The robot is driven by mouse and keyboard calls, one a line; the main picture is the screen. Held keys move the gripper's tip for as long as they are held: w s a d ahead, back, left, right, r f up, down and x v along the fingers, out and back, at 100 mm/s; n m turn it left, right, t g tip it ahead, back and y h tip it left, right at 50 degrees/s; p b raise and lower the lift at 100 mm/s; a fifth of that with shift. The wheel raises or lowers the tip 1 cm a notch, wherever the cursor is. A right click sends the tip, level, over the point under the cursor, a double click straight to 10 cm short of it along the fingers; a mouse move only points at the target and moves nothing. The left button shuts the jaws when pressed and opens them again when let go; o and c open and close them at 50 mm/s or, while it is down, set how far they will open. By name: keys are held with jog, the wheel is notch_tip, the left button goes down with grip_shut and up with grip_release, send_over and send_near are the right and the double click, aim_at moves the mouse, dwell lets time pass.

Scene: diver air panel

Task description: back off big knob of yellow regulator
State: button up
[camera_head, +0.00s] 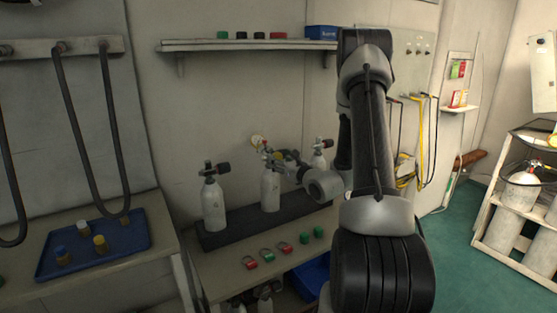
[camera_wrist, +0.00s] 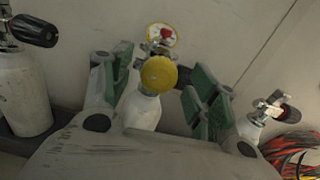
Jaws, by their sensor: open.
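The yellow regulator's big round knob (camera_wrist: 158,73) faces the wrist camera, between the two fingers of my gripper (camera_wrist: 156,78). My gripper is open, with a green-padded finger on each side of the knob and a visible gap on both sides. In the head view the yellow knob (camera_head: 277,155) shows small at the top of the middle white cylinder (camera_head: 270,191), just left of my gripper. A yellow-rimmed gauge (camera_wrist: 161,36) with a red part stands behind the knob. The regulator's body is mostly hidden behind the knob and fingers.
White cylinders with black valve knobs stand left (camera_head: 213,205) and right (camera_head: 318,161) of the middle one, in a dark rack (camera_head: 240,232). Red and green rings and caps lie on the bench in front. A blue tray (camera_head: 95,247) is at left; a shelf (camera_head: 240,45) hangs above.

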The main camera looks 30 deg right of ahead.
jog(key=shift+w, duration=0.6)
jog(key=shift+c, duration=0.3)
jog(key=c, duration=0.9)
jog(key=shift+c, duration=0.2)
